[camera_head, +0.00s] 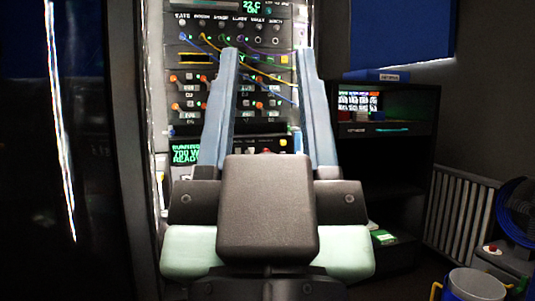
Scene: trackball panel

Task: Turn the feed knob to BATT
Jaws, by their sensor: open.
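My gripper (268,62) is large in the middle of the head view. Its two blue-grey fingers stand apart with nothing between them, in front of a rack panel (188,62). The panel has a top row of jacks with coloured cables, then rows of small orange and green controls (188,103). No label reading BATT and no knob marked feed can be made out. The small lettering is too blurred to read. My gripper and arm hide much of the panel's middle and lower part. Whether the fingers touch the panel cannot be told.
Yellow, blue and purple cables (225,55) hang across the panel. A green-lit screen (186,152) is at its lower left. A dark cabinet (385,185) with a small screen stands right. A white radiator (455,210), a blue hose reel (517,212) and a bucket (476,284) are further right.

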